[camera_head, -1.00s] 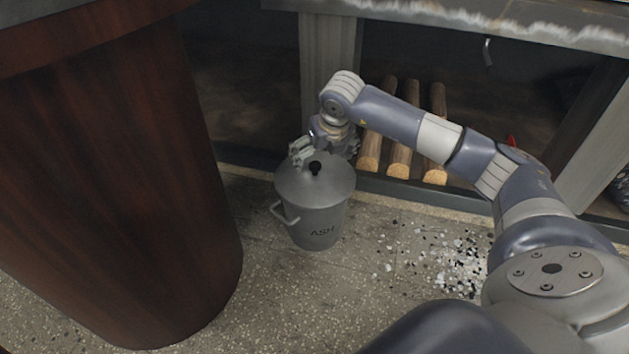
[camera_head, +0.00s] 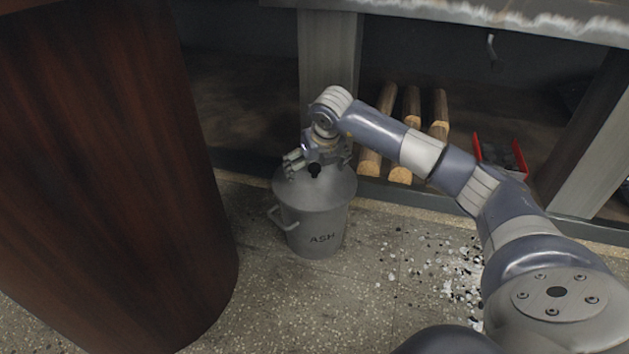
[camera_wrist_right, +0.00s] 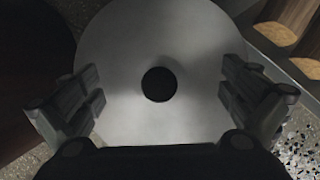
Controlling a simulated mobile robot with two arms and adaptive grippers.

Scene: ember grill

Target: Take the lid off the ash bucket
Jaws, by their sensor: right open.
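My right gripper (camera_head: 315,165) is open just over the lid, at the knob. In the right wrist view the knob (camera_wrist_right: 159,84) sits between the two spread fingers, with clear space on both sides. The lid (camera_wrist_right: 150,45) fills most of the middle of that view. My left gripper is not in view.
A large dark red-brown cabinet or drum (camera_head: 110,180) stands close to the bucket's left. Behind, a low shelf holds several logs (camera_head: 371,160) and a red box of dark lumps (camera_head: 500,155). Pale and dark chips (camera_head: 445,265) lie scattered on the floor to the right.

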